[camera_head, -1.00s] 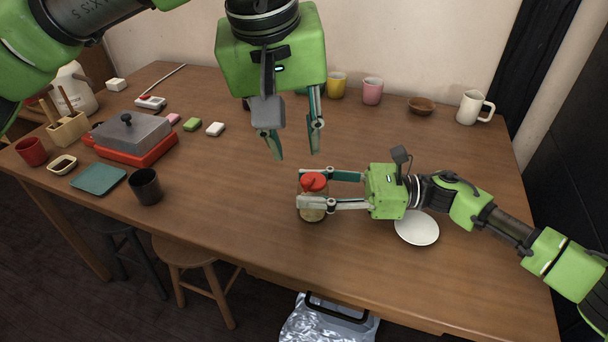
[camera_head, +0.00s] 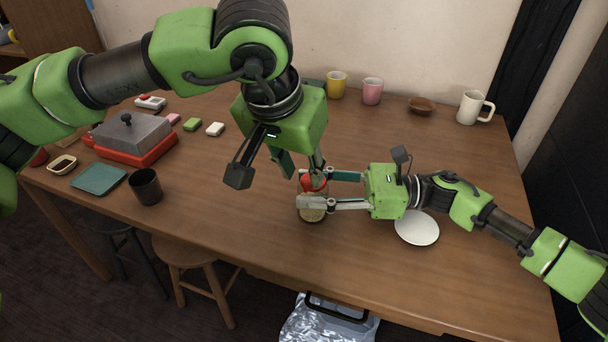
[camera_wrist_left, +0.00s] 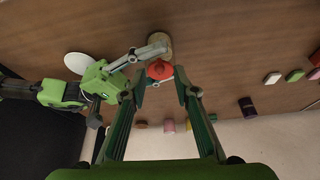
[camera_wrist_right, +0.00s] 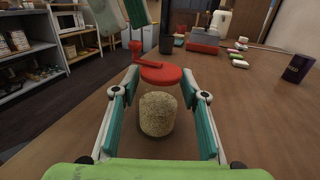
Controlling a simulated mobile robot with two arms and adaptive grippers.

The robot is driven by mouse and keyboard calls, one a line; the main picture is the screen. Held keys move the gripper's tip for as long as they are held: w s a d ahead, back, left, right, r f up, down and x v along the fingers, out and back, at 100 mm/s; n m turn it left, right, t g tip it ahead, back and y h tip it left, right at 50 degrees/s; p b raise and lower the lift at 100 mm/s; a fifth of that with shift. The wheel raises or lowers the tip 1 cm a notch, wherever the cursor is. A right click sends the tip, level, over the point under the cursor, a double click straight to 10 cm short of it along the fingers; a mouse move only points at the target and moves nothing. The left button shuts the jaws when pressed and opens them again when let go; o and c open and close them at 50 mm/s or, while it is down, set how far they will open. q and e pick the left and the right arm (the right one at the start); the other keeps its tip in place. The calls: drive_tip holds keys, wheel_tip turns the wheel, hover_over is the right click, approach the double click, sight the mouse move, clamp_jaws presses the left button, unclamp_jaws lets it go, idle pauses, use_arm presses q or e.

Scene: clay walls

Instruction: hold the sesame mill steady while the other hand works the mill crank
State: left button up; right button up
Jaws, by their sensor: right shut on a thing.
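The sesame mill (camera_head: 313,215) stands upright on the wooden table (camera_head: 245,215), with a red crank top (camera_head: 313,184) and pale sesame in its clear body. My right gripper (camera_head: 304,188) is shut on the mill from the right; the right wrist view shows the sesame body (camera_wrist_right: 157,113) between its fingers under the red crank (camera_wrist_right: 160,74). My left gripper (camera_head: 300,166) points down just above the top from behind. In the left wrist view its fingers (camera_wrist_left: 160,80) are apart on both sides of the red crank (camera_wrist_left: 160,69); I cannot tell if they touch it.
A white plate (camera_head: 416,228) lies beneath my right wrist. A black cup (camera_head: 146,187), teal mat (camera_head: 98,181) and grey-lidded red cooker (camera_head: 133,138) stand left. Yellow (camera_head: 336,85) and pink (camera_head: 372,91) cups, a brown bowl (camera_head: 421,106) and white mug (camera_head: 474,107) line the back.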

use_arm(q)
drive_tip(key=shift+x, duration=1.35)
clamp_jaws()
drive_tip(key=shift+d, duration=0.1)
